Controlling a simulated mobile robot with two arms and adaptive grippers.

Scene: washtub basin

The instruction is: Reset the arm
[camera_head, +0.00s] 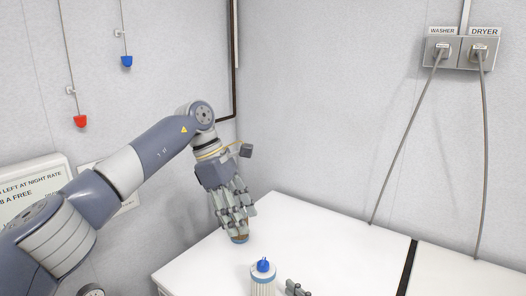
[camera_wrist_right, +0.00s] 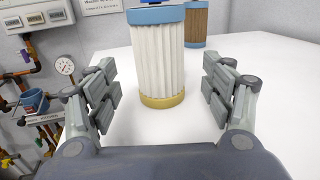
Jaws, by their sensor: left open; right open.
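My left gripper (camera_head: 236,215) points down at the far left part of the white top, open. A brown container with blue bands (camera_head: 240,238) is at its fingertips, mostly hidden; I cannot tell if they touch. My right gripper (camera_wrist_right: 159,70) is open, with a finger on either side of the bottle and gaps between. The brown container (camera_wrist_right: 195,28) stands behind the bottle there.
The white top (camera_head: 330,240) is clear to the right, with a dark gap (camera_head: 407,268) across it. Washer and dryer plugs (camera_head: 462,52) hang cables down the wall. Red (camera_head: 80,120) and blue (camera_head: 126,61) pulls hang at left. Pipes and a gauge (camera_wrist_right: 64,66) are beyond the edge.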

